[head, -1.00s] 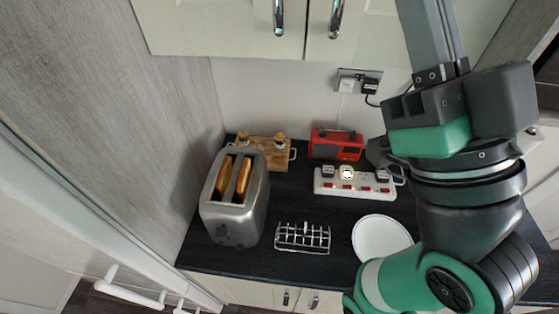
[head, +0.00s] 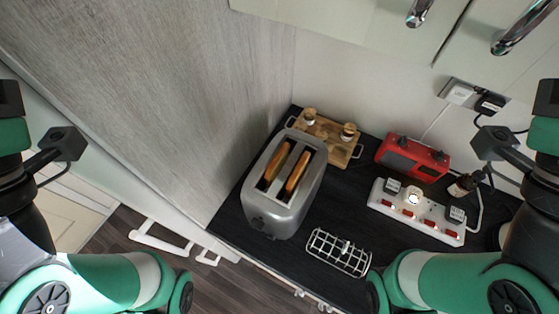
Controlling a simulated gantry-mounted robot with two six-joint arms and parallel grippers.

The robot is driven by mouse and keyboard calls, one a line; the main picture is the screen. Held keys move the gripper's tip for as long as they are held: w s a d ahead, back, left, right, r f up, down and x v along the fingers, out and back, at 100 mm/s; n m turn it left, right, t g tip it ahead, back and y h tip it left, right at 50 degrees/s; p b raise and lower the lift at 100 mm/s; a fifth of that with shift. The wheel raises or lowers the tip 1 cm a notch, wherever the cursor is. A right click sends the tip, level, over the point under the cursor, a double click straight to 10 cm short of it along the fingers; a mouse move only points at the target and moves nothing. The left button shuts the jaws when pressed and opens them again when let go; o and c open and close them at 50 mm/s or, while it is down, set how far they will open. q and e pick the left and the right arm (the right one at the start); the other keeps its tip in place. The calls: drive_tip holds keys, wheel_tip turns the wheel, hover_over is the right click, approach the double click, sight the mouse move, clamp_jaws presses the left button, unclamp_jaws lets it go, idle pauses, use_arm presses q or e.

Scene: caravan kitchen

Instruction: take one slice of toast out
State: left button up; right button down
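The silver toaster (head: 283,215) stands on the dark worktop left of the middle. Two browned slices of toast stand upright in its slots, a left slice (head: 278,165) and a right slice (head: 298,173), with their top edges showing above the slots. A wire toast rack (head: 338,252) stands empty to the right of the toaster, near the worktop's front edge. My two arms show at the left and right edges of the head view. Neither gripper's fingertips are in the picture, and neither arm touches the toaster.
Behind the toaster is a wooden board (head: 328,133) with two small jars. A grey wall panel (head: 190,90) rises close on the left. Cupboards (head: 370,25) hang above.

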idle(0.3)
drive_tip(key=c, duration=0.8)
unclamp_jaws()
